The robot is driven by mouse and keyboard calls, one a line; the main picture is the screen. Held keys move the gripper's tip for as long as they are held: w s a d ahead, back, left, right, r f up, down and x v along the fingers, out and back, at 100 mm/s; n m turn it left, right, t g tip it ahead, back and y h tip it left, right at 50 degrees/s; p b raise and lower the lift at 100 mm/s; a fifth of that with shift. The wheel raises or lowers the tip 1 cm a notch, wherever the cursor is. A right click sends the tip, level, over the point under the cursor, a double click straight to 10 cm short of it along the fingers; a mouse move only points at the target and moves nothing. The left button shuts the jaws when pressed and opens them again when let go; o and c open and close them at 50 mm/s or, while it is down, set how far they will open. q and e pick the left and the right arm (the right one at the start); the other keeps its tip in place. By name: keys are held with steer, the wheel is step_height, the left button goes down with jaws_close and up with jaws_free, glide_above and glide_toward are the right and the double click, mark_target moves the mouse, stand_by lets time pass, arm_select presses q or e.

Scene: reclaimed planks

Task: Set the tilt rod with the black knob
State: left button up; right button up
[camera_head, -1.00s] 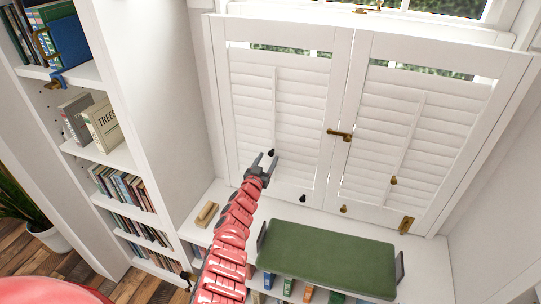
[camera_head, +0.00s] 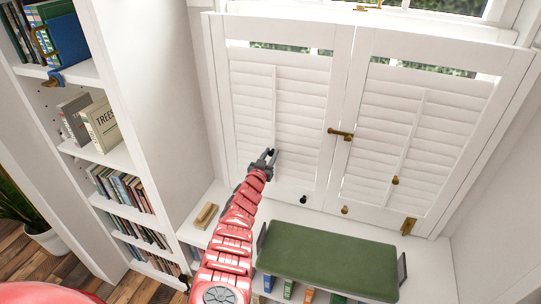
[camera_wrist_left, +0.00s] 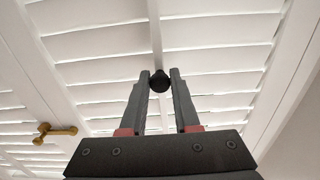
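The left shutter panel (camera_head: 237,110) has white louvres and a vertical white tilt rod (camera_head: 275,100). In the left wrist view the rod (camera_wrist_left: 155,30) ends at a small round black knob (camera_wrist_left: 160,81). My left gripper (camera_head: 267,155) is at the rod's lower end in the head view and hides most of the knob there. In the left wrist view my gripper's fingers (camera_wrist_left: 161,76) stand apart, one on each side of the knob. I cannot tell whether they touch it. My right gripper is in neither view.
Another black knob (camera_head: 304,199) sits on the left panel's bottom rail. The right panel (camera_head: 480,135) has a brass knob (camera_head: 395,181) on its rod. A brass latch (camera_head: 340,134) joins the panels. A green cushion (camera_head: 325,260) and a wooden block (camera_head: 206,214) lie below; a bookcase (camera_head: 150,90) stands left.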

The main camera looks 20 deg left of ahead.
arm_select(q)
jaws_close()
stand_by(1.0)
steer(key=shift+r, duration=0.1)
